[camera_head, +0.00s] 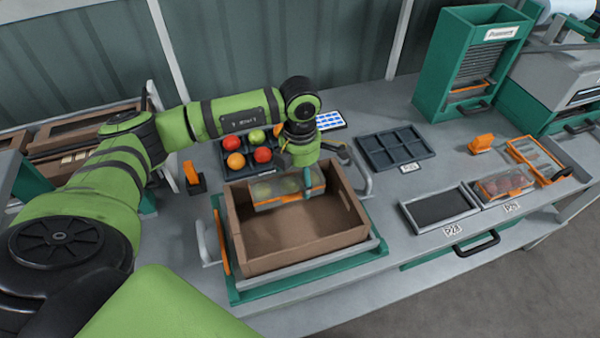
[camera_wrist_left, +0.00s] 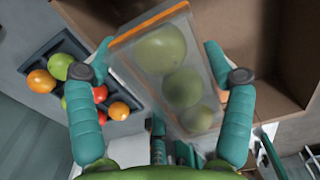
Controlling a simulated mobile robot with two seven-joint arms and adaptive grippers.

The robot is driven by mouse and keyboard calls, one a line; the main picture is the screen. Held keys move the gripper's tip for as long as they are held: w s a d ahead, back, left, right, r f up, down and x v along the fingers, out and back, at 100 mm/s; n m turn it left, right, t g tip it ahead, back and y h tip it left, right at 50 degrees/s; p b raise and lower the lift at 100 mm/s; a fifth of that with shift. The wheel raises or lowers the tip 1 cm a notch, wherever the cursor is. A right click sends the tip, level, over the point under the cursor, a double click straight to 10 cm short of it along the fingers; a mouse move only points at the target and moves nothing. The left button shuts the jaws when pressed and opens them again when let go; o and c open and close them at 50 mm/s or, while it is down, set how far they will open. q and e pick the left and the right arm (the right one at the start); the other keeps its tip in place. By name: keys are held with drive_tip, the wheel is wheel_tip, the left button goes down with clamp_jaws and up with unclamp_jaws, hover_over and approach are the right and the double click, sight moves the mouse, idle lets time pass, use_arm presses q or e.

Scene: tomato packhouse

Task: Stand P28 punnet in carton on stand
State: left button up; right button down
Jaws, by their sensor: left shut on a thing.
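The punnet (camera_head: 272,191), a clear box with an orange edge and green tomatoes, is held by my left gripper (camera_head: 306,180). In the left wrist view the punnet (camera_wrist_left: 168,65) lies between the two teal fingers, shut on its sides. In the head view it is at the far side of the brown carton (camera_head: 300,253), over or within the opening; I cannot tell whether it touches the bottom. The carton is otherwise empty and sits on the green stand (camera_head: 312,287). The place labelled P28 (camera_head: 440,209) is empty. My right gripper is not in view.
A tray of red, orange and green tomatoes (camera_head: 250,158) is behind the carton. An empty dark divided tray (camera_head: 392,147) stands right of it. A filled punnet (camera_head: 503,185) lies at P29. A green dispenser (camera_head: 467,65) stands at the back. Handles rise beside the stand.

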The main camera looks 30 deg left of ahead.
use_arm(q)
wheel_tip(320, 180, down, 3)
drive_tip(key=shift+f+b, duration=0.1)
drive_tip(key=shift+b, duration=1.05)
drive_tip(key=shift+f+b, duration=1.2)
drive_tip(key=shift+f, duration=0.1)
drive_tip(key=o, duration=1)
drive_tip(key=shift+c, duration=0.6)
